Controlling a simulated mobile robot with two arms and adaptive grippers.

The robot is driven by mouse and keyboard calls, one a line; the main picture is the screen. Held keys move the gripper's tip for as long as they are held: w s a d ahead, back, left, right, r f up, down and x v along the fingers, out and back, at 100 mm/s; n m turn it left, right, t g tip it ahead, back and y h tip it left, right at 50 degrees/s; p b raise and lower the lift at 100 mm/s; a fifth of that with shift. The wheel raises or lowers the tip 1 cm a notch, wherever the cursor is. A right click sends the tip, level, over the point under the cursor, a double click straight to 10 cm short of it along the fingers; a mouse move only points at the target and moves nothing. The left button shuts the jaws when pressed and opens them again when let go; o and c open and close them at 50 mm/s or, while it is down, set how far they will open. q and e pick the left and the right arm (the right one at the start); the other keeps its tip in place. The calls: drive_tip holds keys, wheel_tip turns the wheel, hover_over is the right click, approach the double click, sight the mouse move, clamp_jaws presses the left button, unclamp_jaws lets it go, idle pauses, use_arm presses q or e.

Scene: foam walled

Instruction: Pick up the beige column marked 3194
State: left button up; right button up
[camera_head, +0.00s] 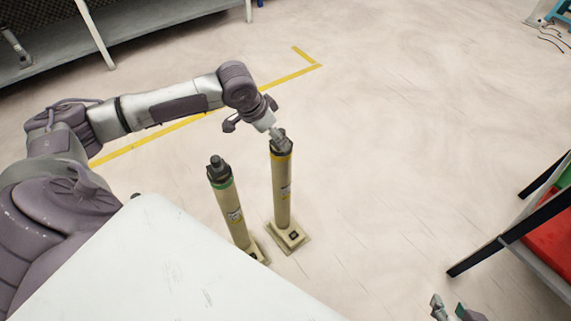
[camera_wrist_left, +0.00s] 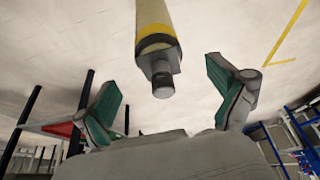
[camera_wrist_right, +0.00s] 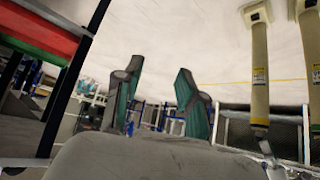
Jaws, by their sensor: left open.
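Two beige columns stand on square bases on the floor. One has a yellow band (camera_head: 283,195) and the other a green band (camera_head: 232,210). Their label numbers are too small to read. My left gripper (camera_head: 274,132) is at the dark top of the yellow-banded column. In the left wrist view that column (camera_wrist_left: 154,25) comes down between the two spread fingers (camera_wrist_left: 162,76), with a gap on each side. My right gripper (camera_head: 451,309) is low at the right, open and empty. Its parted fingers show in the right wrist view (camera_wrist_right: 158,82).
A white surface (camera_head: 190,270) fills the lower left, close to the green-banded column. A dark-legged rack (camera_head: 510,235) with red and green bins stands at right. A grey bench (camera_head: 130,25) is at upper left. Open floor lies behind and right of the columns.

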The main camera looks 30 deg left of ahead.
use_arm(q)
drive_tip(key=shift+x, duration=1.05)
drive_tip(key=b+x, duration=0.2)
drive_tip(key=x, duration=0.2)
drive_tip(key=shift+w+d+f+b, duration=0.2)
drive_tip(key=shift+w+d+b, duration=0.1)
drive_tip(key=shift+b, duration=0.1)
drive_tip(key=shift+w+f, duration=0.1)
drive_tip(key=shift+f, duration=0.05)
drive_tip(key=c, duration=1.8)
drive_tip(key=shift+w, duration=0.1)
clamp_jaws()
use_arm(e)
drive_tip(key=w+a+r+t+y, duration=0.2)
drive_tip(key=w+a+r+t, duration=0.1)
drive_tip(key=w+r+t, duration=0.5)
wheel_tip(320, 180, up, 3)
drive_tip(key=shift+a+r+t, duration=0.1)
drive_tip(key=shift+a+t, duration=0.2)
drive_tip(key=shift+a, duration=0.1)
use_arm(q)
drive_tip(key=shift+r, duration=0.35)
